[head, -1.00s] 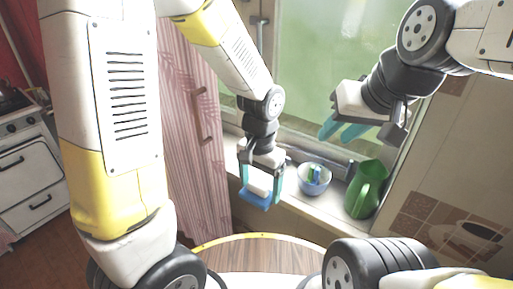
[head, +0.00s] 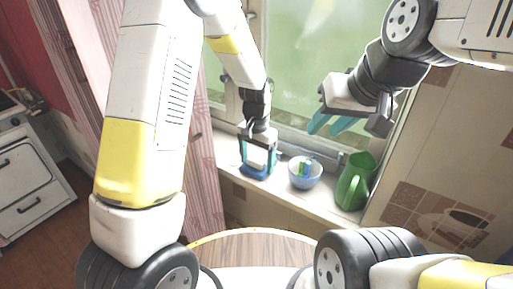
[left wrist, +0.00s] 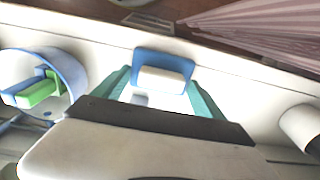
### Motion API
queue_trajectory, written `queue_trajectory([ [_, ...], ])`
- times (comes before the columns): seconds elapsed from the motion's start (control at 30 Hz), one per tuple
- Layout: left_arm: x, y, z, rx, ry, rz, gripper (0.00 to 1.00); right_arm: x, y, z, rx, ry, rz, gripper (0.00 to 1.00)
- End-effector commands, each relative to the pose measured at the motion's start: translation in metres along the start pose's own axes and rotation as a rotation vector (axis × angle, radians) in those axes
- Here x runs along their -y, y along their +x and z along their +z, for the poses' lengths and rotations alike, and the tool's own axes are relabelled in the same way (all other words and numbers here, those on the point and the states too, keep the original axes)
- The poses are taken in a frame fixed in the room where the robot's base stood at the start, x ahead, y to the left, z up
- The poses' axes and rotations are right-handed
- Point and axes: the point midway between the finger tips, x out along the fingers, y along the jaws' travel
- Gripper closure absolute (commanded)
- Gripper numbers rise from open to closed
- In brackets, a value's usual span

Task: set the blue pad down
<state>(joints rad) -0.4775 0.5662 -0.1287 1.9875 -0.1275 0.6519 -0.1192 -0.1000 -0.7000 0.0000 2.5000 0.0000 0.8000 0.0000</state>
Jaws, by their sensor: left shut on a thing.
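The blue pad (head: 256,174), with a white block-like part on it, is between the teal fingers of my left gripper (head: 258,160). My left gripper is shut on it, over the windowsill (head: 233,174) to the left of a bowl. In the left wrist view the pad (left wrist: 150,57) is between the two fingertips, its white part facing the camera. I cannot tell whether the pad touches the sill. My right gripper (head: 328,122) hangs in the air before the window, its teal fingers apart, with nothing seen between them.
A blue-and-white bowl (head: 304,184) holding blue and green things stands close to the right of the pad. A green jug (head: 352,188) stands further right on the sill. A pink striped curtain (head: 203,190) hangs at the left. A round wooden table (head: 255,249) is below.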

Motion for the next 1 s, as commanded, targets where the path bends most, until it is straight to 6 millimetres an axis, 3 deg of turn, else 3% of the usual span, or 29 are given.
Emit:
queue_trajectory([
  [0.3,0.000,0.003,0.000,0.000,-0.001,0.000,0.57,0.000,0.000,0.000,0.000,0.000,0.000,0.66],
  [0.33,0.000,0.003,0.000,0.000,0.000,0.000,0.15,0.000,0.000,0.000,0.000,0.000,0.000,0.66],
  [0.4,0.000,0.002,0.000,0.000,-0.001,0.000,0.01,0.000,0.000,0.000,0.000,0.000,0.000,0.66],
  [0.73,0.000,-0.003,0.000,-0.003,0.000,0.000,0.00,0.000,0.000,0.000,0.000,0.000,0.000,0.66],
  [0.87,0.000,-0.022,-0.001,-0.006,-0.001,0.000,0.00,0.000,0.000,0.000,0.000,0.000,0.000,0.66],
  [1.0,0.000,-0.053,-0.001,-0.007,-0.001,-0.001,0.00,0.000,0.000,0.000,0.000,0.000,0.000,0.66],
])
